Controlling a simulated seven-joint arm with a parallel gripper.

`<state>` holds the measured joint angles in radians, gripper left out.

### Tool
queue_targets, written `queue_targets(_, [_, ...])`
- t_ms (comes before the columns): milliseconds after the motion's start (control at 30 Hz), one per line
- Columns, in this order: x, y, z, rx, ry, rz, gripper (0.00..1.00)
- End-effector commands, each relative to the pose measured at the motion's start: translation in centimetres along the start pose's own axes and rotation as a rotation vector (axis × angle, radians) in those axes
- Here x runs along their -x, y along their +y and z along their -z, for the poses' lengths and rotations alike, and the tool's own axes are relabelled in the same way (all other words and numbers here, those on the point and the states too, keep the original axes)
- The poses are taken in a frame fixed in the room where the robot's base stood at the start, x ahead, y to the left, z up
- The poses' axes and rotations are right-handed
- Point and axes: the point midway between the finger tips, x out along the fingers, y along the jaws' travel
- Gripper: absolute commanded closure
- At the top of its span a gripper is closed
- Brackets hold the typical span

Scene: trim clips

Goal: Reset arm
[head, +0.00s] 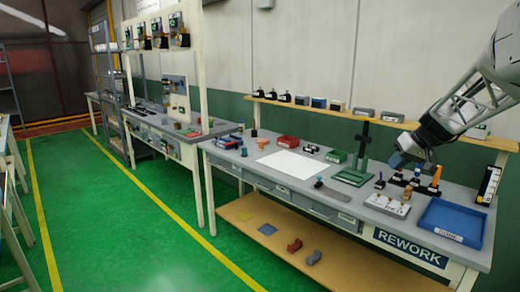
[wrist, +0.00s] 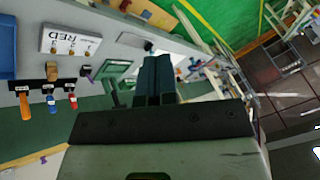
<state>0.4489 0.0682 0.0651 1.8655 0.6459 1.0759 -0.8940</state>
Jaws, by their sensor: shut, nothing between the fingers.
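My arm reaches in from the upper right in the head view. My gripper (head: 402,160) hangs above the right part of the grey workbench (head: 240,162), over the tool rack. In the wrist view my gripper (wrist: 155,80) shows as two dark fingers side by side, shut with nothing between them. The gripper is apart from the bench top and the items on it.
Below the gripper is a black rack (head: 413,187) with coloured tools. A blue tray (head: 452,220), a white labelled board (head: 387,205) and a green stand (head: 353,176) are nearby. A wooden shelf (head: 340,113) runs behind. A white sheet (head: 293,164) lies further left.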

Motion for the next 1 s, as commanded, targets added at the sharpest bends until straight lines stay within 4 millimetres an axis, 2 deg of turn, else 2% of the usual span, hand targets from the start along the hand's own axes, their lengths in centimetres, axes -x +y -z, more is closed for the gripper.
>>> queue_targets(33, [0.0,-1.6,-0.8,-0.002,-0.013,-0.008,1.0])
queue_targets(100, [-0.1,-3.5,-2.0,-0.01,-0.032,-0.021,1.0])
queue_targets(500, [-0.4,-12.7,-9.7,-0.05,-0.121,-0.107,1.0])
queue_targets(700, [-0.5,-16.4,-14.1,-0.066,-0.154,-0.156,1.0])
queue_targets(1000, [-0.8,-21.0,-21.0,-0.086,-0.185,-0.236,1.0])
